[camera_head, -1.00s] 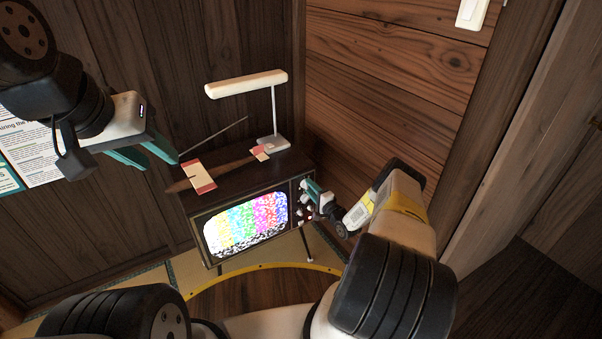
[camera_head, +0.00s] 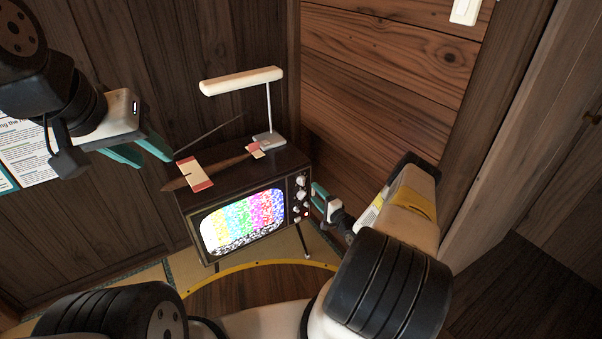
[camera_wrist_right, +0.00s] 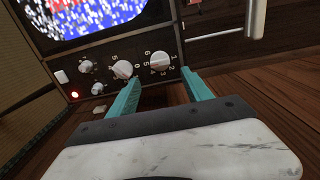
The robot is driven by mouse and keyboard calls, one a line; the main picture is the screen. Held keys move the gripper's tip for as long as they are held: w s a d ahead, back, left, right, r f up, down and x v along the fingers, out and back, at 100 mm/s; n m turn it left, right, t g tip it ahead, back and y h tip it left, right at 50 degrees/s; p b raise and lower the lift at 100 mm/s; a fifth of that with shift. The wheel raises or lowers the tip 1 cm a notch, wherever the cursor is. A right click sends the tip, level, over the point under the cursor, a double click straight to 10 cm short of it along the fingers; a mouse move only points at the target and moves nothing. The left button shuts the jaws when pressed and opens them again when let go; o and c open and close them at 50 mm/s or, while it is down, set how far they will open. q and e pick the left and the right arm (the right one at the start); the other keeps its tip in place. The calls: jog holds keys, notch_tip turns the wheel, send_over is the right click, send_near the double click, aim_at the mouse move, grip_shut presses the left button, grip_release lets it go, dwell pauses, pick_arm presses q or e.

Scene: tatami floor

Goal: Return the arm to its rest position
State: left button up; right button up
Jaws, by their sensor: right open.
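My right gripper (camera_head: 319,196) is beside the right edge of the television's control panel, apart from the knobs. In the right wrist view its two teal fingers (camera_wrist_right: 160,92) are spread with nothing between them. The television (camera_head: 240,188) shows a noisy colour-bar picture. Its white knobs (camera_wrist_right: 123,69) and a lit red light (camera_wrist_right: 74,95) show in the right wrist view. My left gripper (camera_head: 146,152) hangs at the upper left, away from the television, with its teal fingers apart and empty.
A white lamp (camera_head: 242,81) and a pointed wooden object with red-and-cream pieces (camera_head: 196,174) are on top of the television. A wood-plank wall (camera_head: 385,60) rises behind my right arm. A printed poster (camera_head: 22,150) is on the left wall.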

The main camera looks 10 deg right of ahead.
jog(key=shift+s+d, duration=0.15)
jog(key=shift+s, duration=0.25)
